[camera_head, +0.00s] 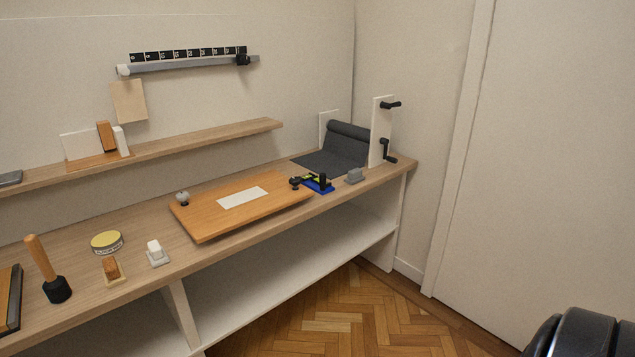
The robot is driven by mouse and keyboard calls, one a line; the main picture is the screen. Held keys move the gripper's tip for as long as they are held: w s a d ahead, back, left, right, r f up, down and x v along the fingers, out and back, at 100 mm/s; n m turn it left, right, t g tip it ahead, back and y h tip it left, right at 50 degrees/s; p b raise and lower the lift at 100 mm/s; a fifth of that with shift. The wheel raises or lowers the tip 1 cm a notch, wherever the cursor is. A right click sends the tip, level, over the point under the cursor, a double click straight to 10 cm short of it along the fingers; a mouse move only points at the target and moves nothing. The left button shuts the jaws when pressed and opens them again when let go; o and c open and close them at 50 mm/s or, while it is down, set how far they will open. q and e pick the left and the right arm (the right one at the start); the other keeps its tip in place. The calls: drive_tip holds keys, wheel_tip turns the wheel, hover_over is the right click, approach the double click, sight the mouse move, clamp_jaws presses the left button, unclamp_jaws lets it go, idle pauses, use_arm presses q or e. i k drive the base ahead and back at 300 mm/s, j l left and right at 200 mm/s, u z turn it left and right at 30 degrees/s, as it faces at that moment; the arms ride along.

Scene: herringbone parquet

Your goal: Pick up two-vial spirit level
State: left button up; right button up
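A small blue item with yellow-green and black parts (322,187) lies on the bench top just past the right end of a wooden board. It looks like the spirit level, but its vials are too small to make out. A black knob on the board stands close to its left side, and I cannot tell whether they touch. Neither of my grippers shows in the head view. Only a dark part of my own body is visible at the lower right corner, well away from the bench.
The wooden board (262,212) with a white sheet lies mid-bench. Behind are a dark roll (347,131) and a white panel with black handles (380,133). A mallet (55,290) stands left. Parquet in front is clear.

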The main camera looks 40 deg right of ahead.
sight(316, 177)
drive_tip(key=i+l, duration=0.15)
drive_tip(key=l, duration=0.2)
drive_tip(key=i+l, duration=0.15)
drive_tip(key=l, duration=0.25)
drive_tip(key=i+l, duration=0.15)
drive_tip(key=l, duration=0.2)
drive_tip(key=i+l, duration=0.15)
drive_tip(key=l, duration=0.25)
drive_tip(key=i+l, duration=0.15)
drive_tip(key=l, duration=0.2)
